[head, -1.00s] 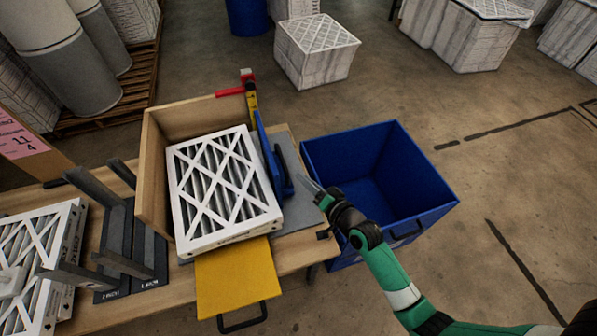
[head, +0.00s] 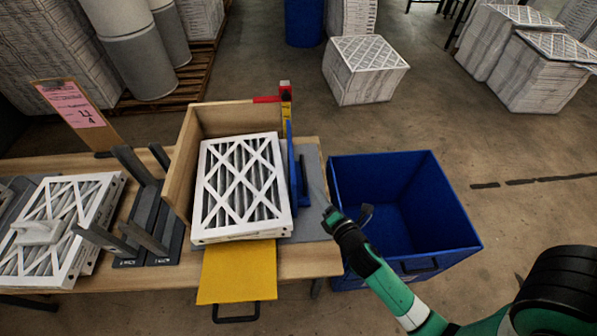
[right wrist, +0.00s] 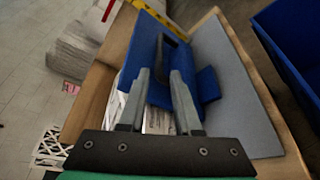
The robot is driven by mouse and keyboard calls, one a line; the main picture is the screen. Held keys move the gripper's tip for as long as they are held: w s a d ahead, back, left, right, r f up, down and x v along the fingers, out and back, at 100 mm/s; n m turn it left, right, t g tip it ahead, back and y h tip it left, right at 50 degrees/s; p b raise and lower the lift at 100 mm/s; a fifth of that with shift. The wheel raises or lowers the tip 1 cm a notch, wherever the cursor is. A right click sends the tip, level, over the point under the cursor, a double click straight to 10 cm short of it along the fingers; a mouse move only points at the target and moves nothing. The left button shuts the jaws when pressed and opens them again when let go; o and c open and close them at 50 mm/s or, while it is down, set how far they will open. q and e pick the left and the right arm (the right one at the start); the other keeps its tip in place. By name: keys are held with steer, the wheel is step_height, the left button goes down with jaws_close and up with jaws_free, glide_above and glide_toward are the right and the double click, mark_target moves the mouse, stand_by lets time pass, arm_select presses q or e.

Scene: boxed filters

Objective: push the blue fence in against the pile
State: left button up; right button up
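The blue fence (head: 291,165) stands upright along the right side of the pile, its foot on a grey plate. The pile (head: 240,190) is white-framed pleated filters inside a wooden corner frame. A narrow gap seems to lie between the fence and the pile. My right gripper (head: 316,190) is just right of the fence, pointing at it. Contact with the fence cannot be told. My left gripper is not in view.
A blue bin (head: 405,205) stands right of the table. A yellow panel (head: 238,272) with a black handle is at the table's front. A grey rack (head: 150,220) and another filter stack (head: 60,225) lie left. A red-tipped yellow post (head: 286,105) rises behind the fence.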

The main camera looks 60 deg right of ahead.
mark_target(305, 172)
steer(key=b+x, duration=0.1)
steer(key=x, duration=1)
steer(key=shift+w+d+b, duration=0.1)
steer(key=shift+d+b, duration=0.1)
steer(key=shift+b, duration=0.1)
jaws_close()
stand_by(0.8)
